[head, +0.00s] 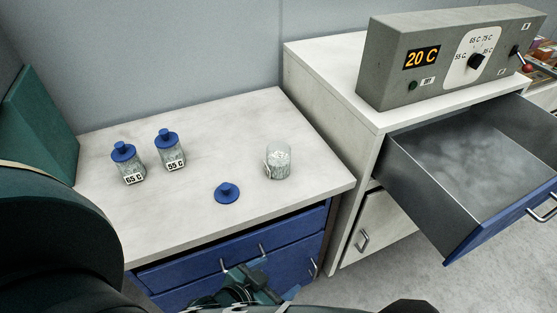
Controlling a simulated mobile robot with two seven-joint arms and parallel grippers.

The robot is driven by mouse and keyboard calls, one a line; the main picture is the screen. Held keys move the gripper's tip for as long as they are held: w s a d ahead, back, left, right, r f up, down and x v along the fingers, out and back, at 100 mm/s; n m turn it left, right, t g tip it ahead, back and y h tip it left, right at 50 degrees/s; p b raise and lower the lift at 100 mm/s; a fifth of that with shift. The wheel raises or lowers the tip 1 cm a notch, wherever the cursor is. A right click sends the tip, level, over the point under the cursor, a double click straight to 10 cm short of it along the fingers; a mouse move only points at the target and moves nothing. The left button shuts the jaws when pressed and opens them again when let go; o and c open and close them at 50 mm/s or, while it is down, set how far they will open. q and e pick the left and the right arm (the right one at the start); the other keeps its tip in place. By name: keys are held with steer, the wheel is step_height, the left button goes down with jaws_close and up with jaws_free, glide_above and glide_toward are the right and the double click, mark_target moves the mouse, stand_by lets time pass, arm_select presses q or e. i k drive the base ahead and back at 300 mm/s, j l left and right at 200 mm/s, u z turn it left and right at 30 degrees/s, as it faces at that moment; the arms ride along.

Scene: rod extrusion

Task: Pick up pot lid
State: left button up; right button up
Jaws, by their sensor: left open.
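A blue pot lid (227,193) with a round knob lies on the light worktop near its front edge. An open glass pot (278,162) with pale contents stands to its right. Two lidded pots stand at the left, one labelled 65 C (128,164) and one labelled 55 C (170,150), both with blue lids on. My left gripper (255,284) is at the bottom of the view, in front of the blue drawers and below the worktop edge, apart from the loose lid. It is open, and no object shows in it. My right gripper does not show.
A grey control box (440,62) reading 20 C stands on the higher cabinet (318,62) at right. Below it an open metal drawer (450,160) juts out. Blue drawers (240,250) with handles are under the worktop (115,215). The worktop's middle is clear.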

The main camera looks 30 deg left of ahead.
mark_target(227, 193)
steer(key=u, duration=0.4)
steer(key=k+u, duration=0.15)
steer(key=u, duration=0.2)
steer(key=j+u, duration=0.1)
steer(key=u, duration=0.3)
